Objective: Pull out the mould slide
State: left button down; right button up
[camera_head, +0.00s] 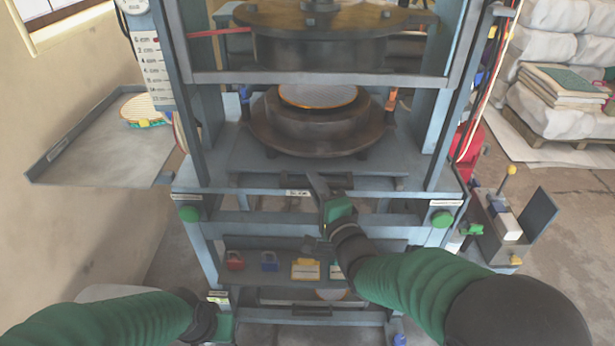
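The mould slide (253,162) is a flat grey-blue plate in the press frame. A dark round mould (310,130) with a tan disc on top (318,94) stands on it, below the raised upper press head (320,48). My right gripper (317,184) is at the slide's front edge, near its middle, with its fingers pointing up at the front bar. It hides part of that edge, and I cannot tell whether it grips anything. My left gripper (221,318) is low at the left, by the lower frame, away from the slide; its fingers are unclear.
Green buttons sit at the front left (189,214) and front right (442,219). A grey side tray (95,140) is at the left. A lower shelf (378,262) holds padlocks and yellow items. A small stand (500,225) is at the right. White sacks (560,45) are stacked behind.

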jog(key=shift+s+d, duration=0.1)
jog(key=shift+d, duration=0.2)
grip_shut()
jog(key=shift+a, duration=0.1)
